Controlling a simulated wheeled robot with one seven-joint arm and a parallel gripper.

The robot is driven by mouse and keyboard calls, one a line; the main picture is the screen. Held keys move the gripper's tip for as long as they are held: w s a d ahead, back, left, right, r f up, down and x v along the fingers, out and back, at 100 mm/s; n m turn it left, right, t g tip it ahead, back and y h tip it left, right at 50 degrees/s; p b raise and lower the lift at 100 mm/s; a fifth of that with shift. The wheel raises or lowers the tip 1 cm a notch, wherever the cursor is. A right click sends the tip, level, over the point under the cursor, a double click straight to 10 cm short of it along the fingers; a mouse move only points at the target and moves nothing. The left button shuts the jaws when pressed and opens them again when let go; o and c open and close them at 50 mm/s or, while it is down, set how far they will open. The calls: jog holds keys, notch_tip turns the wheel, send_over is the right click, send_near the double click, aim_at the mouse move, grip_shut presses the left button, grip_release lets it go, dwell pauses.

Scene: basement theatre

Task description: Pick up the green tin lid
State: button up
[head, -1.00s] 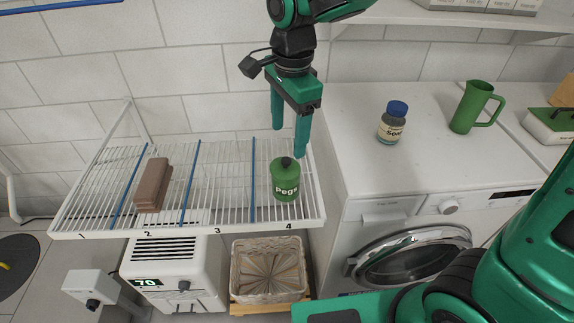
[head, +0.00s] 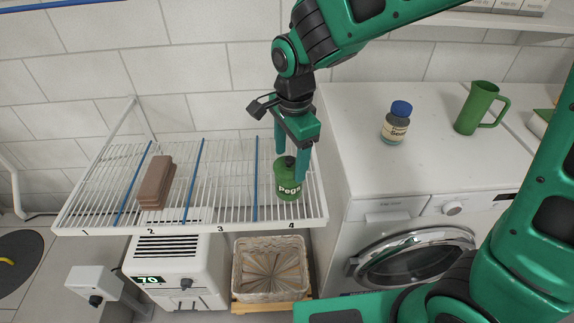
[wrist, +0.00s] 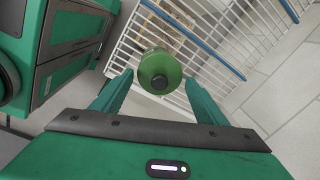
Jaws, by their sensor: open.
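The green tin lid (head: 284,163) with a dark knob sits on top of a green tin marked "Pegs" (head: 288,188). The tin stands in section 4 of the white wire rack. In the wrist view the round lid (wrist: 160,72) with its dark knob is seen from above, just beyond and between the fingertips. My gripper (head: 291,167) is open, pointing down at the lid, its fingers on either side of it in the head view. I cannot tell whether either finger touches the lid.
The wire rack (head: 232,212) has blue dividers, and a stack of brown blocks (head: 155,183) lies in section 2. A washing machine (head: 362,178) stands at right, with a blue-capped jar (head: 396,125) and green jug (head: 474,110) on it. A basket (head: 270,277) is below.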

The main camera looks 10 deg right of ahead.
grip_shut()
jog(key=shift+r, duration=0.4)
jog(key=r, duration=0.3)
jog(key=shift+s+a+r, duration=0.15)
jog(key=shift+a+r, duration=0.05)
jog(key=shift+r, duration=0.2)
jog(key=s+a+r, duration=0.6)
jog(key=s+a, duration=0.1)
jog(key=s, duration=0.1)
send_over(288, 158)
jog(key=shift+w+d+f+m, duration=0.1)
jog(key=shift+d+f+m, duration=0.05)
jog(key=shift+f, duration=0.5)
jog(key=shift+w+d+f+m, duration=0.1)
jog(key=shift+d+f+m, duration=0.05)
jog(key=shift+f, duration=0.45)
